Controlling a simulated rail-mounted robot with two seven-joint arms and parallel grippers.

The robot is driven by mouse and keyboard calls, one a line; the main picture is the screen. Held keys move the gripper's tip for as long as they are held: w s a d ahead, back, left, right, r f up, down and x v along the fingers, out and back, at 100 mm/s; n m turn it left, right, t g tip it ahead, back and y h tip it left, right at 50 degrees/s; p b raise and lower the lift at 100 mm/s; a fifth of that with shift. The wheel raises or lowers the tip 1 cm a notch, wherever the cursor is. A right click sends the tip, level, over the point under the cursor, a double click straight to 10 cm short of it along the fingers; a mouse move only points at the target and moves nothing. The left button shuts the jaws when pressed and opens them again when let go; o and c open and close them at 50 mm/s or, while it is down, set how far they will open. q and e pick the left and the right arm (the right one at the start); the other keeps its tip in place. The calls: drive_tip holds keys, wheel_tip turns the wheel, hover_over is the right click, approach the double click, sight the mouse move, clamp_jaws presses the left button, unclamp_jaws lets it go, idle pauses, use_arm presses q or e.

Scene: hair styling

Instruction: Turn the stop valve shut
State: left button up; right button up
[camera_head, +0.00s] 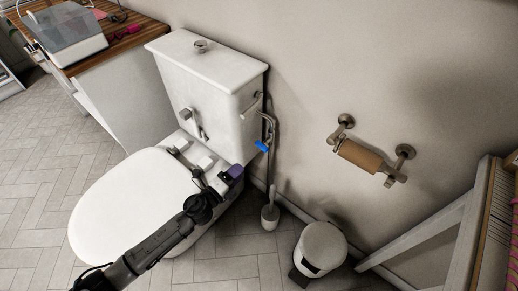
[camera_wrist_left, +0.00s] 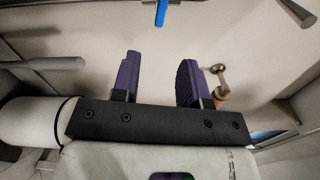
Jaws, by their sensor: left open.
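The stop valve has a blue handle (camera_head: 262,146) on a pipe at the wall, just right of the toilet tank. The blue handle (camera_wrist_left: 161,13) also shows at the top edge of the left wrist view, cut off by the frame. My left gripper (camera_head: 233,173) is above the back right side of the toilet, below and left of the valve handle. In the left wrist view its purple fingers (camera_wrist_left: 158,72) stand apart with nothing between them. The handle is beyond the fingertips, not touched. My right gripper is not in view.
The toilet tank (camera_head: 205,62) and white lid (camera_head: 130,205) flank my arm. A toilet brush (camera_head: 270,214) stands below the valve, with a white bin (camera_head: 321,247) to its right. A paper holder with a brown roll (camera_head: 360,155) is on the wall.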

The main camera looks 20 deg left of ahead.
sight(260, 148)
use_arm(q)
drive_tip(key=x, duration=0.3)
drive_tip(key=b+x, duration=0.1)
drive_tip(key=x, duration=0.7)
drive_tip(key=shift+w+a+b, duration=0.25)
drive_tip(key=shift+b, duration=0.1)
drive_tip(key=shift+x, duration=0.8)
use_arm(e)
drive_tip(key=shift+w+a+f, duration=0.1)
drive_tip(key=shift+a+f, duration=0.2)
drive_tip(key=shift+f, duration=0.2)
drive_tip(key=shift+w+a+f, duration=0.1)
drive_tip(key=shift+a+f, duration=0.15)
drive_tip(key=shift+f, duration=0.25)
